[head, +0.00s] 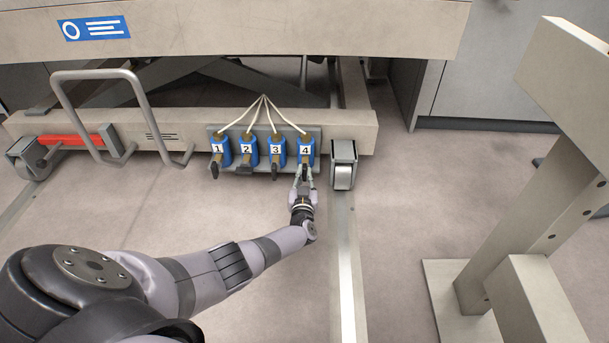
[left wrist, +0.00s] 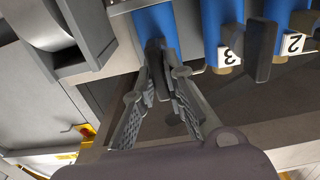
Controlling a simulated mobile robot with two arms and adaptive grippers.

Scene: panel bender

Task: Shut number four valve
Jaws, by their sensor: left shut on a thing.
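The number four valve (head: 309,150) is the rightmost of a row of blue valves, on a plate on the low beige beam. My left gripper (head: 304,182) reaches it from below. In the left wrist view, the valve's blue body (left wrist: 156,20) is at the top, and its dark handle (left wrist: 155,56) lies between the fingers of my left gripper (left wrist: 164,82). The gripper is shut on that handle. The fingers partly hide the handle, so its exact angle is hard to tell. My right gripper is not in view.
Valves one (head: 221,152), two (head: 248,150) and three (head: 277,150) stand left of it, their dark handles sticking out below. A grey caster (head: 343,165) is close on the right. A tubular handle (head: 100,75) rises at left. Floor in front is clear around a rail (head: 345,270).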

